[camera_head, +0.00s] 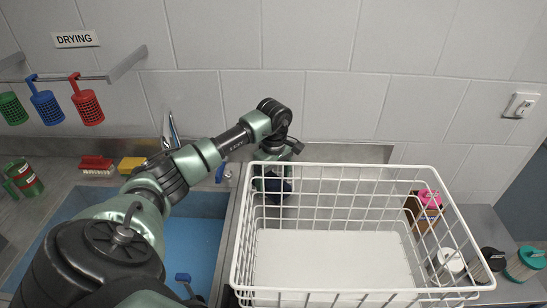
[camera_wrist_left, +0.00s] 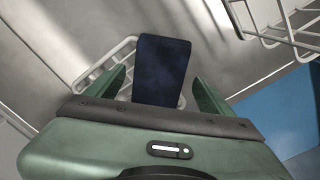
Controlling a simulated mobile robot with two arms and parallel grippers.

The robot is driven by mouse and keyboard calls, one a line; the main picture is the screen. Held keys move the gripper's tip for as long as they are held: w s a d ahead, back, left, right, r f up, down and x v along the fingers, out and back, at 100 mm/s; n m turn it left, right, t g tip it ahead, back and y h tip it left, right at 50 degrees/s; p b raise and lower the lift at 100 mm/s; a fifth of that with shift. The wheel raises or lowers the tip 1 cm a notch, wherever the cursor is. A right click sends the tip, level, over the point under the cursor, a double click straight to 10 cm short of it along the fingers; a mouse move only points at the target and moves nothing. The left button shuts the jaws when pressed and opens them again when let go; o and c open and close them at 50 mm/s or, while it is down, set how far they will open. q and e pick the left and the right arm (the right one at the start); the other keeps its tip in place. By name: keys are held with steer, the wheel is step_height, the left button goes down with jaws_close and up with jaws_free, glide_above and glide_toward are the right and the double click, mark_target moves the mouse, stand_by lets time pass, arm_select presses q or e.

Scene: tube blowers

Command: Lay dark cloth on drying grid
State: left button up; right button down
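The dark navy cloth (camera_wrist_left: 163,65) is in the left wrist view, in front of my left gripper (camera_wrist_left: 160,88). It appears to lie over the white drying grid (camera_wrist_left: 103,62), whose rounded bars show to its left and by its lower right corner. The gripper's two green fingers stand apart, one on each side of the cloth, with a gap visible on the left. In the head view my left gripper (camera_head: 272,178) points down behind the white wire basket, with a dark patch of cloth (camera_head: 280,189) at its fingers. The basket wires partly hide this spot. My right gripper is not in view.
The large white wire basket (camera_head: 433,169) stands right of my left arm. A blue sink (camera_head: 205,240) lies below the arm. A faucet (camera_head: 170,130), a yellow sponge (camera_head: 131,164) and a red brush (camera_head: 96,163) are at the back. Colored cups hang from a rail (camera_head: 130,62).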

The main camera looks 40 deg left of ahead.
arm_select(q)
steer(key=shift+r, duration=0.1)
steer(key=shift+r, duration=0.2)
step_height(320, 180, up, 12)
steer(key=b, duration=0.3)
steer(key=shift+f, duration=0.2)
stand_by(0.3)
